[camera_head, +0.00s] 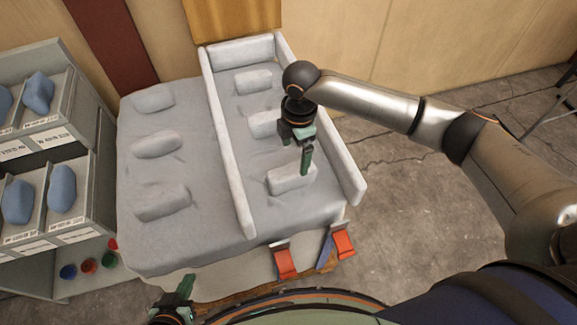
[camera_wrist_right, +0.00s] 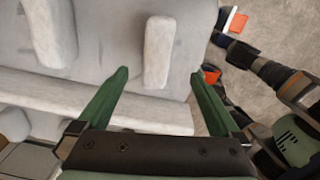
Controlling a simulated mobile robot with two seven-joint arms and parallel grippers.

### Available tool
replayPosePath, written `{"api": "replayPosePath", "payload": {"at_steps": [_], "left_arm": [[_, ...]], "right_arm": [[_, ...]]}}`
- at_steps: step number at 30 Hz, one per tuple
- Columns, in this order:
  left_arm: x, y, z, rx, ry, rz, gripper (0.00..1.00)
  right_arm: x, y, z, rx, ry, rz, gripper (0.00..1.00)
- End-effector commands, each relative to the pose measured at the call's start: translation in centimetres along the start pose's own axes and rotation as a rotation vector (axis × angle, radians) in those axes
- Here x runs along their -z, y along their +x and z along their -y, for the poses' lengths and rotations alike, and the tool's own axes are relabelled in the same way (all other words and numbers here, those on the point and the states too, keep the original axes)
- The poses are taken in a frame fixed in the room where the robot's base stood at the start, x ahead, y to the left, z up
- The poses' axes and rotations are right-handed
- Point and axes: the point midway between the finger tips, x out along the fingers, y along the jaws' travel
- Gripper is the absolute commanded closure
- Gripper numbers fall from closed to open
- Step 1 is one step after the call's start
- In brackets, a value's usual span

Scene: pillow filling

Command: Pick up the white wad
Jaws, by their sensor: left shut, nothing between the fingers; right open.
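Several white wads lie on the grey padded surface (camera_head: 215,212). Three are in a column at the left, and others are in the walled strip at the right. My right gripper (camera_head: 305,168) is open over the nearest wad (camera_head: 285,181) in that strip. In the right wrist view that wad (camera_wrist_right: 158,48) appears between and beyond the two green fingers of my right gripper (camera_wrist_right: 160,73), with a gap on each side. I cannot tell how high the fingers are above it. My left gripper (camera_head: 183,290) is shut and empty near the front left edge, apart from the wads.
Low white walls flank the strip, including a left wall (camera_head: 228,150) and a right wall (camera_head: 318,120). Two orange clips, left (camera_head: 285,263) and right (camera_head: 343,243), sit at the front edge. A grey shelf (camera_head: 40,140) with blue lumps stands at the left.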

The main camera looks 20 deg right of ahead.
Motion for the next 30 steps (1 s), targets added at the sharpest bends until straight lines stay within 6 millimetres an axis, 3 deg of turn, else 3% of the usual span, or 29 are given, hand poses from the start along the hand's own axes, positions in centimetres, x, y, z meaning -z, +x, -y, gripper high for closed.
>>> {"api": "replayPosePath", "payload": {"at_steps": [4, 12, 20, 30], "left_arm": [[0.0, 0.1, 0.0, 0.0, 0.0, -0.001, 1.0], [-0.2, 0.2, 0.0, 0.0, 0.0, 0.0, 1.0], [-0.3, 0.2, 0.0, 0.0, 0.0, 0.001, 1.0], [-0.5, 0.3, 0.0, 0.0, -0.001, 0.002, 1.0]], "right_arm": [[-0.9, 0.3, 0.0, 0.018, -0.014, 0.026, 0.0], [-1.0, 5.1, 0.0, 0.017, -0.013, 0.026, 0.0], [-1.0, 7.2, 0.0, 0.015, -0.013, 0.025, 0.0], [-1.2, 11.6, -0.2, 0.015, -0.013, 0.024, 0.0]]}}
